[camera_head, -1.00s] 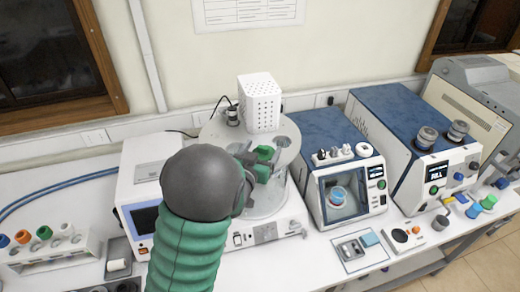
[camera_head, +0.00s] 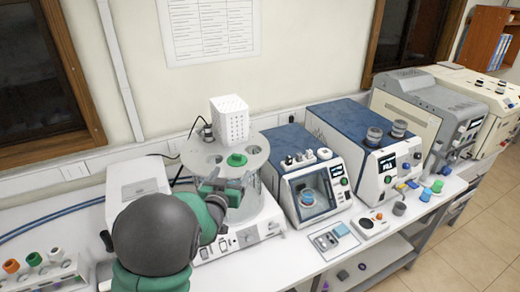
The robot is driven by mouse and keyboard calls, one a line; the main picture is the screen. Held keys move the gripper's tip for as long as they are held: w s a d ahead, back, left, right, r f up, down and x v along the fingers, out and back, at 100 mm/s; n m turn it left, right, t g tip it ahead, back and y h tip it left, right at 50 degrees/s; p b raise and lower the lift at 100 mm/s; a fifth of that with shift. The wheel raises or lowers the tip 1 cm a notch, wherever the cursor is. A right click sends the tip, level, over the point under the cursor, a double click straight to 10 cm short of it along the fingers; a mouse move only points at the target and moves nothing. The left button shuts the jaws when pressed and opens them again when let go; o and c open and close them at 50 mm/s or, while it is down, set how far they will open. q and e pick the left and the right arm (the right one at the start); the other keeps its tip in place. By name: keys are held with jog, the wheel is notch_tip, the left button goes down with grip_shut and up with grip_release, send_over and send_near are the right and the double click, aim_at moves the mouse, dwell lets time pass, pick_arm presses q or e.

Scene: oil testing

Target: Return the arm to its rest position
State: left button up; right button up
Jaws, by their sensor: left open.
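My left arm comes in from the lower left, with its dark round joint and green sleeve in front of the bench. My left gripper (camera_head: 232,190) is open in front of the glass bath (camera_head: 243,207), just below the rim of its round grey top plate (camera_head: 215,154). A green cap (camera_head: 237,160) sits in an opening of that plate, above and apart from the gripper. My arm hides part of the bath and of the white unit at left. My right gripper is not in view.
A white perforated box (camera_head: 229,119) stands on the plate. Blue-topped instruments (camera_head: 308,148) (camera_head: 358,121) stand close by at right. A rack (camera_head: 45,275) with coloured caps is at lower left. Small items lie along the bench's front edge.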

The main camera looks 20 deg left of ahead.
pick_arm(q)
jog(key=shift+g, duration=0.6)
jog(key=f, duration=0.2)
jog(key=w+f+b, duration=0.1)
jog(key=f, duration=0.1)
jog(key=s+d+f+g+h+b, duration=0.1)
jog(key=s+d+f+g+b, duration=0.15)
jog(key=f, duration=0.25)
jog(key=s+d+f+g+b, duration=0.1)
jog(key=s+f+b, duration=0.2)
jog(key=f, duration=0.3)
jog(key=s+d+f+m+g+h+b, duration=0.1)
jog(key=s+d+f+g+b, duration=0.1)
jog(key=s, duration=0.5)
jog(key=s+d+f+g+b, duration=0.2)
jog(key=s+d+f+g, duration=0.1)
jog(key=s+d+f, duration=0.2)
jog(key=s+d+f+m+g+h+b, duration=0.1)
jog(key=s+d+f+g+b, duration=0.1)
jog(key=s+f, duration=0.4)
jog(key=s+d+g, duration=0.1)
jog(key=s, duration=0.2)
jog(key=shift+s+d+m+g+h, duration=0.15)
jog(key=shift+s+m+g+h, duration=0.15)
jog(key=shift+s+g, duration=0.05)
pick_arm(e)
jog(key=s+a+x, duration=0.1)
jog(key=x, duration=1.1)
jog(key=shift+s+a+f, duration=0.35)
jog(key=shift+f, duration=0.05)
